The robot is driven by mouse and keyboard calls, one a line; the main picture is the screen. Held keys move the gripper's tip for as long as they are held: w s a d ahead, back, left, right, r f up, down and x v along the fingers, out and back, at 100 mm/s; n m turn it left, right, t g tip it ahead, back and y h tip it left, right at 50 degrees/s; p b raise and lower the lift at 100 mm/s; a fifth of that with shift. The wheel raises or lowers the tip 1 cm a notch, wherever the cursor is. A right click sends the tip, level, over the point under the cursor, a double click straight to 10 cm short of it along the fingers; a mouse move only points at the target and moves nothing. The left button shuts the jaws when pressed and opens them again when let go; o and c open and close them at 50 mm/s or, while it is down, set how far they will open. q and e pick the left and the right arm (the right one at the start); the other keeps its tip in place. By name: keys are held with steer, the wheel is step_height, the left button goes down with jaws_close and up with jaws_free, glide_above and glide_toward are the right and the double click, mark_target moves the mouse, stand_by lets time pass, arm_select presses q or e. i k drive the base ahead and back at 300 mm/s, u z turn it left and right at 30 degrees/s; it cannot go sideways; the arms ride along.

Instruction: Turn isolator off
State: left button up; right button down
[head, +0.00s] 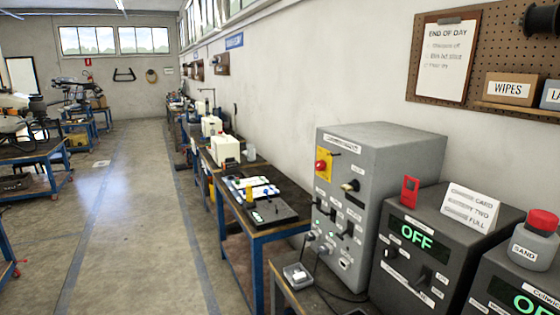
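A grey control cabinet (385,185) stands at the right on a bench by the wall. Its front has a yellow plate with a red knob (321,166), a brass-coloured part (350,185) with a dark piece on it, and several black switches or knobs, one of them here (348,229). Small green lights show low on its front. The labels are too small to read, so I cannot tell which control is the isolator or its position. Neither of my grippers is in view.
Two dark boxes, one here (425,240), show green "OFF" displays. A sand jar (535,240) and a card (470,207) stand on them. A small grey box (297,276) with a cable lies before the cabinet. A pegboard (497,50) hangs above. The aisle floor (140,230) is clear.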

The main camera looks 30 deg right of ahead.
mark_target(320, 166)
steer(key=i, duration=1.65)
steer(key=z, duration=1.45)
